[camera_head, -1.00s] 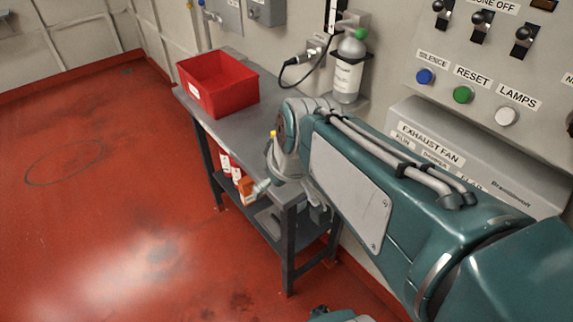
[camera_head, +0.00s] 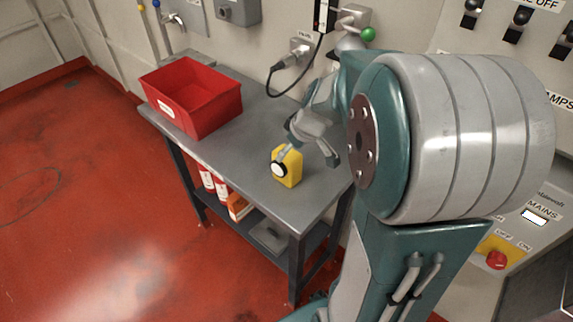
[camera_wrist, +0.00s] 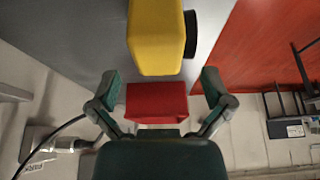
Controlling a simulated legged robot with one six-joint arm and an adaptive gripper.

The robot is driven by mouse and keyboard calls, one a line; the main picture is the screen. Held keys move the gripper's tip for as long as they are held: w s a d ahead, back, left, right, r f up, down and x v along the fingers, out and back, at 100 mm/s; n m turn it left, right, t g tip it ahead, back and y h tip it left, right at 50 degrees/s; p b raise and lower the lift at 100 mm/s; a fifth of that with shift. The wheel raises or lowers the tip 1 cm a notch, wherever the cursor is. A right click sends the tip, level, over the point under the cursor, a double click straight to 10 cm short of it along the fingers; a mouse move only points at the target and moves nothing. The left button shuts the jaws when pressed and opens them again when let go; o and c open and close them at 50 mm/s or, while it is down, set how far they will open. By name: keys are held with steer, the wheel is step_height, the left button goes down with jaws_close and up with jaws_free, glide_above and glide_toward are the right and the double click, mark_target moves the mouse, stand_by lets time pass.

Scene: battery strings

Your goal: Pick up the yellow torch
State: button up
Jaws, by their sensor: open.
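The yellow torch (camera_head: 291,172) stands on the grey metal table, near its front right part, with a round black-rimmed white lens facing the front. My gripper (camera_head: 310,150) is open just behind and above the torch, with one finger partly overlapping it in the head view. In the wrist view the torch (camera_wrist: 157,38) shows at the top centre, cut off by the frame edge. It lies beyond the two spread fingertips (camera_wrist: 160,86), roughly centred between them. Nothing is held. Contact between finger and torch cannot be told.
A red bin (camera_head: 172,117) stands on the table's (camera_head: 225,158) far left part. The wall behind carries a socket with a black cable (camera_head: 275,92). Bottles and an orange box (camera_head: 238,207) sit on the lower shelf. A control panel (camera_head: 440,38) is at right.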

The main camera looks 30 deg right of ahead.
steer(key=x, duration=0.5)
steer(key=shift+w, duration=0.15)
steer(key=c, duration=1.3)
